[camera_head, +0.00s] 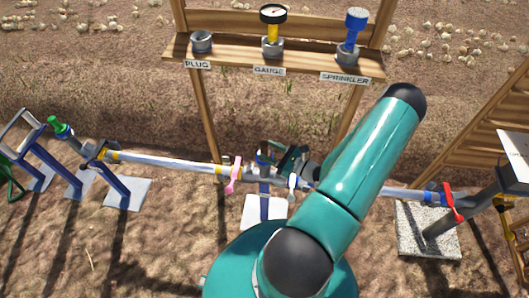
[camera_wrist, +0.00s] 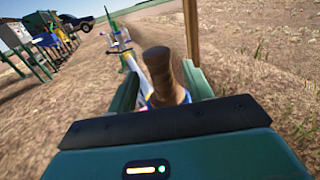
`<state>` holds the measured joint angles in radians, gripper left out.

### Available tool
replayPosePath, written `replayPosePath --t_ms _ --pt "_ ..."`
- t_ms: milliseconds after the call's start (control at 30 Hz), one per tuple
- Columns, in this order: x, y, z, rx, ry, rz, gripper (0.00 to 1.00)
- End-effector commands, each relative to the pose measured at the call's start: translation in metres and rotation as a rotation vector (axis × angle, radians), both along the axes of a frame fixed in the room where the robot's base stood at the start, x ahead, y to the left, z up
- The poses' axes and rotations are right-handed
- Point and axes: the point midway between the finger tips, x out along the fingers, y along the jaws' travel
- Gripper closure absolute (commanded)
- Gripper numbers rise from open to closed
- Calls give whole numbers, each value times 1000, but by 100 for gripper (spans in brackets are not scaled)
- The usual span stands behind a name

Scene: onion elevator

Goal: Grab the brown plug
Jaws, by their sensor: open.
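The brown plug (camera_wrist: 163,72) stands up in the wrist view, a ribbed brown cylinder with a wider, flared lower end. My gripper (camera_wrist: 162,88) is open, with one green finger on each side of the plug. I cannot tell whether either finger touches it. In the head view my gripper (camera_head: 287,158) is beside the middle of the pipe line, partly hidden by my arm. The plug is hard to make out there. Its lower end is hidden behind the gripper body in the wrist view.
A wooden shelf (camera_head: 283,54) behind holds a grey fitting (camera_head: 202,42) labelled plug, a gauge (camera_head: 272,30) and a blue sprinkler (camera_head: 354,35). The pipe (camera_head: 170,163) has a pink-handled valve (camera_head: 234,175) and a red-handled valve (camera_head: 452,202).

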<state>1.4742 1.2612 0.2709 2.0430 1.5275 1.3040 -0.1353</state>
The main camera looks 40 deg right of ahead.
Motion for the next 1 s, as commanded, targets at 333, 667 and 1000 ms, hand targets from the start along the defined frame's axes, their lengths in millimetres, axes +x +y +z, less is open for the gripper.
replayPosePath --t_ms 333,667,1000 --pt "43 11 0 1 0 3 49" --pt "43 11 0 1 1 3 75" --pt "43 11 0 1 1 3 100"
